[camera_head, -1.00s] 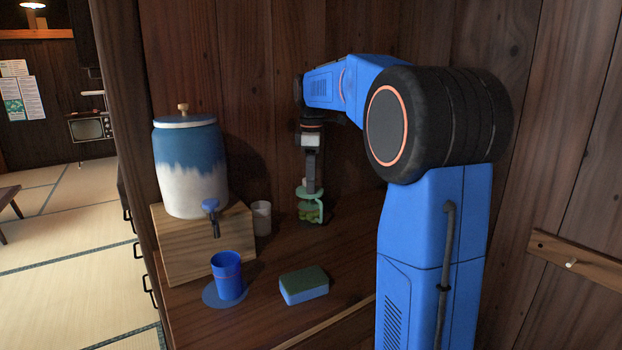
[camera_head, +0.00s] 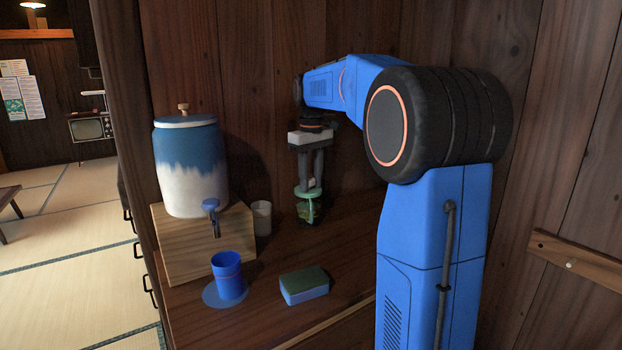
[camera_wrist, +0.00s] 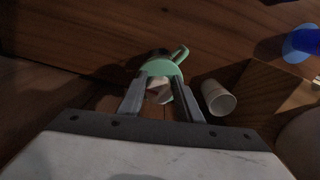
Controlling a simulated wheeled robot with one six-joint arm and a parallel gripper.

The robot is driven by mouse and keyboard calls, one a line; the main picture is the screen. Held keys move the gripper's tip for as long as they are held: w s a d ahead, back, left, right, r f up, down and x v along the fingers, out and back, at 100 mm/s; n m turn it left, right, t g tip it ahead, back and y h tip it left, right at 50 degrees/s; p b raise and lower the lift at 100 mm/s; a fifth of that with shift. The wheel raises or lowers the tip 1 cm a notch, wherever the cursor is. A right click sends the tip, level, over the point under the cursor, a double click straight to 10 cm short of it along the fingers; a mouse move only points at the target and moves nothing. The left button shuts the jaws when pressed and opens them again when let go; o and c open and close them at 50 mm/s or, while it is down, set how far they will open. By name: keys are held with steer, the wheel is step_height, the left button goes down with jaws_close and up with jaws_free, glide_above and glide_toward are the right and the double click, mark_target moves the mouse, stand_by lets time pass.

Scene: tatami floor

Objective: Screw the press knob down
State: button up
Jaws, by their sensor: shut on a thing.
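The press is a small green-framed container (camera_head: 307,212) standing on the wooden counter against the back wall. In the wrist view its green top (camera_wrist: 165,68) lies beyond my fingertips, with a green loop sticking out to the upper right. My gripper (camera_head: 310,187) points straight down over the press, its two fingers side by side. In the wrist view my gripper (camera_wrist: 158,88) is shut on the pale press knob (camera_wrist: 157,92), which is mostly hidden between the fingers.
A grey-white cup (camera_head: 262,218) stands close left of the press. Farther left is a blue-and-white dispenser (camera_head: 190,170) on a wooden box (camera_head: 170,255). A blue cup (camera_head: 228,275) on a round blue coaster and a sponge (camera_head: 304,286) are at the front.

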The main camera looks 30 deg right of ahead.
mark_target(311, 179)
steer(key=shift+f, duration=0.8)
steer(key=o, duration=0.6)
steer(key=shift+c, duration=0.2)
steer(key=shift+w+d+r, duration=0.1)
steer(key=shift+w+r, duration=0.05)
steer(key=shift+r, duration=0.3)
steer(key=shift+o, duration=1.2)
steer(key=shift+d+r, duration=0.1)
steer(key=shift+r, duration=4.1)
